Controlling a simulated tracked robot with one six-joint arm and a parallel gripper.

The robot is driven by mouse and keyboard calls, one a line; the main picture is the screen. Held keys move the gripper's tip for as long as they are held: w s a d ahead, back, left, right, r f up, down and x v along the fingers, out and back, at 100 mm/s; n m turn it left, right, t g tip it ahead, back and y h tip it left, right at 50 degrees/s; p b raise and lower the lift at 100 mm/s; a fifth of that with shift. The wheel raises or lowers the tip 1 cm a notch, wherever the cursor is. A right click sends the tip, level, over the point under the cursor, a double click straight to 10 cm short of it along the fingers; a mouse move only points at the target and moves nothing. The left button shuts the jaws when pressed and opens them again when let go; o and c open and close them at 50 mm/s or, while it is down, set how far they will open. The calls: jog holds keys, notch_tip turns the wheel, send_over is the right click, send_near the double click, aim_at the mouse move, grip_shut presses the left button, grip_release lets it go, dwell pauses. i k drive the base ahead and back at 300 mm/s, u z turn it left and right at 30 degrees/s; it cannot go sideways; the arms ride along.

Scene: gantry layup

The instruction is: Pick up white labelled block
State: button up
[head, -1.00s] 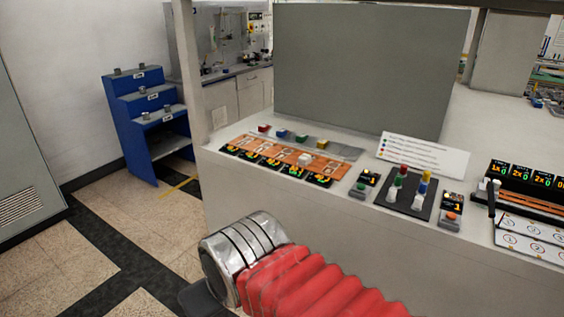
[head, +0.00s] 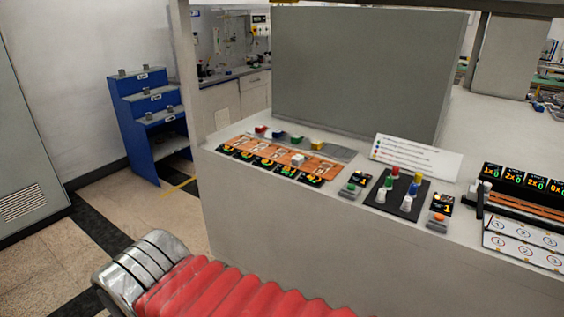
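A small white block (head: 297,160) sits on the orange board (head: 262,150) on the pale workbench. It is too small for me to read any label on it. My gripper is not in view. Only my arm's silver and red links show at the bottom left, in front of the bench and well apart from the block.
Red (head: 260,130), blue (head: 279,135), green (head: 297,140) and yellow (head: 317,145) blocks line the strip behind the board. A black panel with coloured pegs (head: 403,196) stands to the right. A large grey panel (head: 360,70) rises behind. Blue steps (head: 150,120) stand on the floor at left.

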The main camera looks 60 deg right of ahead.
aim_at(298, 160)
jog(key=u, duration=0.05)
jog(key=i, duration=1.9)
jog(key=z, duration=2.15)
